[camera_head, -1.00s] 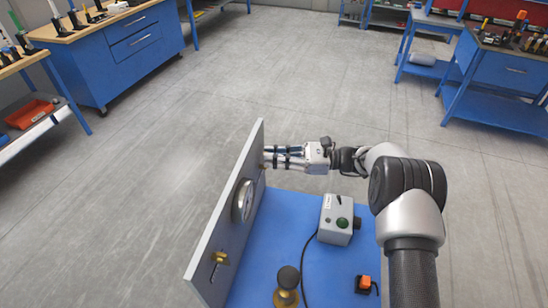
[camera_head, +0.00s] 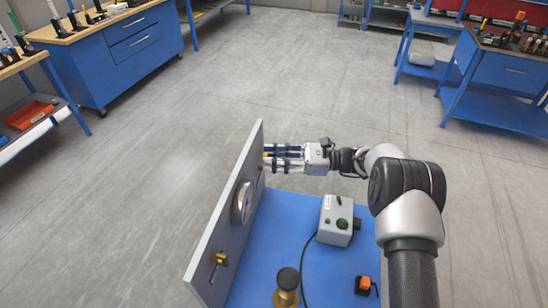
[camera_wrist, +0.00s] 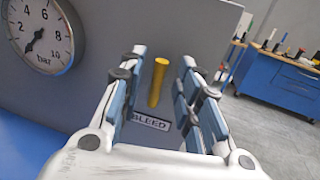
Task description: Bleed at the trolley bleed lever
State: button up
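The bleed lever is a yellow rod (camera_wrist: 158,82) on the grey panel (camera_wrist: 105,50), just above a label (camera_wrist: 150,119) reading BLEED. In the wrist view it stands nearly upright, tilted slightly, between the fingers of my gripper (camera_wrist: 161,66). There is a visible gap on both sides, so the fingers are open and not pressed on it. In the head view my gripper (camera_head: 270,158) points left at the far end of the upright panel (camera_head: 222,212) on the blue trolley (camera_head: 262,262). The lever is mostly hidden there by the fingers.
A pressure gauge (camera_wrist: 40,32) in bar sits left of the lever. A brass valve (camera_head: 218,260) is on the panel's near end. The trolley top holds a grey box (camera_head: 335,220) with a green button, a black knob (camera_head: 288,279) and an orange switch (camera_head: 365,283). Blue benches stand farther off.

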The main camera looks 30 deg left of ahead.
jog(key=v, duration=1.2)
jog(key=s+d+r+n+t+h, duration=0.4)
jog(key=s+d+r+n+h, duration=0.2)
jog(key=s+d+r+h, duration=0.5)
jog(key=s+d+r+n+t+h, duration=0.1)
jog(key=s+d+n+t+h, duration=0.4)
jog(key=s+d, duration=1.3)
jog(key=s+n+t+b, duration=0.1)
jog(key=s+n+t, duration=0.1)
jog(key=s, duration=0.1)
jog(key=shift+r+t+h, duration=0.3)
jog(key=shift+r+t, duration=0.1)
